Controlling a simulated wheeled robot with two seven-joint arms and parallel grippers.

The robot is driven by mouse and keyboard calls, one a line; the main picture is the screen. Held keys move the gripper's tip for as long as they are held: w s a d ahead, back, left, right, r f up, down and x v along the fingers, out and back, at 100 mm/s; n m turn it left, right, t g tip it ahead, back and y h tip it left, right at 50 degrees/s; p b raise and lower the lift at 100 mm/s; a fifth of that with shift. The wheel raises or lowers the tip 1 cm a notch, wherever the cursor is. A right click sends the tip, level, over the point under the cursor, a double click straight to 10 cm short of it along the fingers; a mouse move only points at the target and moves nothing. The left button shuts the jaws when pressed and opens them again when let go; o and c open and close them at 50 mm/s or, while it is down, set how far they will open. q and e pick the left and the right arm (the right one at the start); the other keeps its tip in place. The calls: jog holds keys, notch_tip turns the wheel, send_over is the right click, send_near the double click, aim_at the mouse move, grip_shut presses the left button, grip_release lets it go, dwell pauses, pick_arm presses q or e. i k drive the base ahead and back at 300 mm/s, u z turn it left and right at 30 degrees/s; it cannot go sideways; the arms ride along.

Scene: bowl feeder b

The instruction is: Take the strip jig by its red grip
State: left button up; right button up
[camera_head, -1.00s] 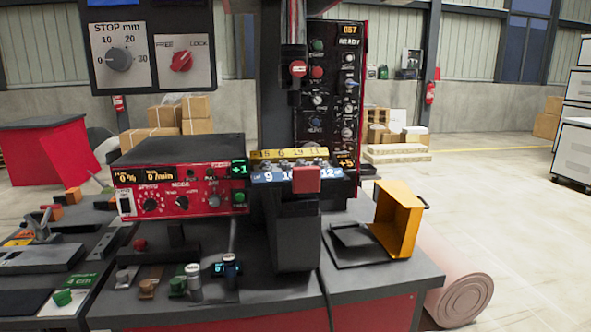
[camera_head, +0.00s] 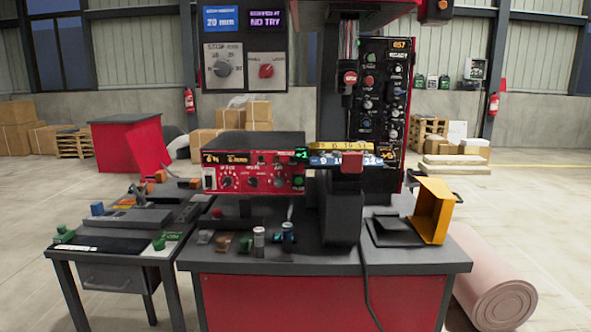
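A red block (camera_head: 352,163) sits at the top front of a dark upright stand (camera_head: 343,205) in the middle of the bench. It looks like the red grip of the strip jig, but I cannot tell for sure. Right behind it are a blue strip (camera_head: 328,160) with white numbers and a yellow numbered strip (camera_head: 341,147). The red block hides part of the blue strip. Neither of my grippers is in view.
A red control box (camera_head: 255,180) stands left of the stand. A yellow tray (camera_head: 434,208) is tilted up at the right of the bench (camera_head: 400,262). Small knobbed parts (camera_head: 259,241) line the bench's front left. A side table (camera_head: 103,262) stands left; a pink roll (camera_head: 492,301) lies right.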

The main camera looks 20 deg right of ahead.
aim_at(352, 158)
jog(key=u, duration=2.6)
jog(key=i, duration=0.25)
jog(key=z, duration=1.7)
jog(key=i, duration=1.35)
jog(key=z, duration=0.65)
